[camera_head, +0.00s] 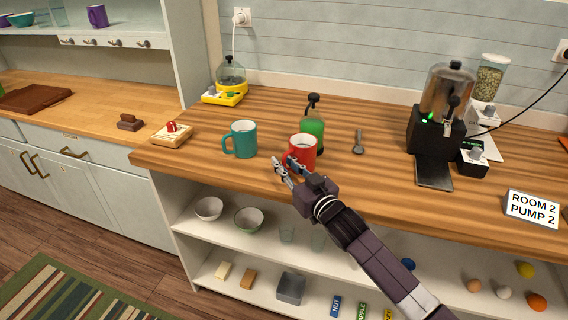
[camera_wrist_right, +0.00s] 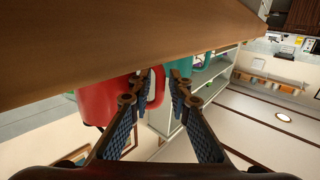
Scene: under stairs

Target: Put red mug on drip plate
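The red mug (camera_head: 304,150) stands upright near the front edge of the wooden counter, its handle toward the left. My right gripper (camera_head: 284,163) is at the mug's left front, its fingers spread apart. In the right wrist view the red mug (camera_wrist_right: 100,103) is at the left, and its handle shows between the open fingers of the right gripper (camera_wrist_right: 158,97). I cannot tell whether a finger touches it. The dark drip plate (camera_head: 434,173) lies in front of the black dispenser machine (camera_head: 436,128), right of the mug. My left gripper is out of view.
A teal mug (camera_head: 243,140) stands left of the red mug, and a green bottle (camera_head: 312,128) just behind it. A spoon (camera_head: 358,143) lies to the right. A scale-like black box (camera_head: 472,158) and a sign (camera_head: 532,208) are near the plate. The counter between mug and plate is mostly clear.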

